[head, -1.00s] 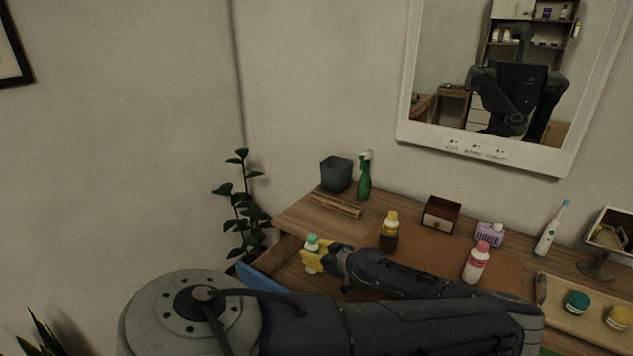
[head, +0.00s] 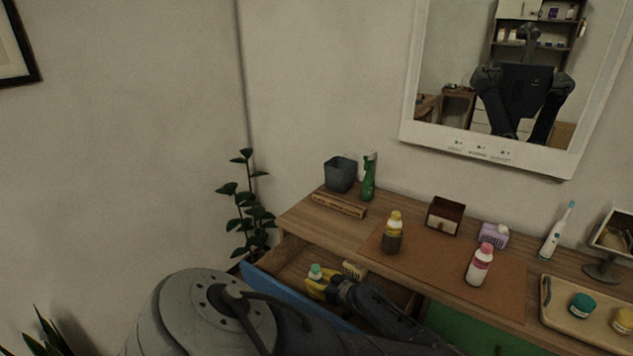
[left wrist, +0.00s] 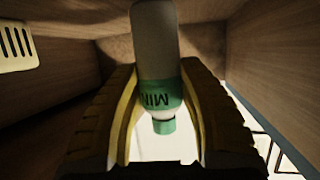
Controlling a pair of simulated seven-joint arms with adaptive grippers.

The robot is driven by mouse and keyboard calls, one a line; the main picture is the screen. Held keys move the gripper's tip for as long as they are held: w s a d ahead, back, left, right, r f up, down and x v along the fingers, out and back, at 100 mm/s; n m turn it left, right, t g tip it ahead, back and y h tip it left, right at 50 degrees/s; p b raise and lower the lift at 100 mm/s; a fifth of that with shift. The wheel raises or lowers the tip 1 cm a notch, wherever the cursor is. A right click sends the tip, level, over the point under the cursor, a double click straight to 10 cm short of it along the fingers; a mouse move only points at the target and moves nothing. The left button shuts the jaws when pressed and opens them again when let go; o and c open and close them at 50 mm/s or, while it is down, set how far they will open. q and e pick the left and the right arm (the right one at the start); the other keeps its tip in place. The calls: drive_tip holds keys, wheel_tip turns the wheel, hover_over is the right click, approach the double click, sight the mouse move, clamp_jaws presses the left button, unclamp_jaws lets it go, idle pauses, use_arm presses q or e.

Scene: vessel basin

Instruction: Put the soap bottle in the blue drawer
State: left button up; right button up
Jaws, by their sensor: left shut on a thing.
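The blue drawer (head: 290,305) is open at the left end of the wooden table, with its blue front facing me and its wooden inside showing. My left gripper (head: 322,283) is at the drawer's opening, its yellow fingers shut on the soap bottle. The bottle's green cap (head: 315,270) shows above the fingers in the head view. In the left wrist view the bottle (left wrist: 156,50) is white with a green label band and green cap, between the two yellow fingers, with wooden drawer walls around it. Whether it touches the drawer floor I cannot tell. My right gripper is not in view.
A pale slotted block (head: 354,270) lies in the drawer beside the gripper; it also shows in the left wrist view (left wrist: 16,46). On the tabletop stand a brown bottle (head: 392,234), a pink-capped bottle (head: 480,264) and a wooden tray (head: 560,312). A green drawer (head: 465,330) is at right.

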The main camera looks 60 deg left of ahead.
sight(320, 283)
use_arm(q)
drive_tip(key=shift+f, duration=0.3)
drive_tip(key=shift+f, duration=0.25)
drive_tip(key=o, duration=1.3)
drive_tip(key=shift+r, duration=0.15)
drive_tip(key=shift+w+d+r, duration=0.1)
drive_tip(key=shift+d+r, duration=0.05)
drive_tip(key=shift+d, duration=0.05)
drive_tip(key=shift+v, duration=2.55)
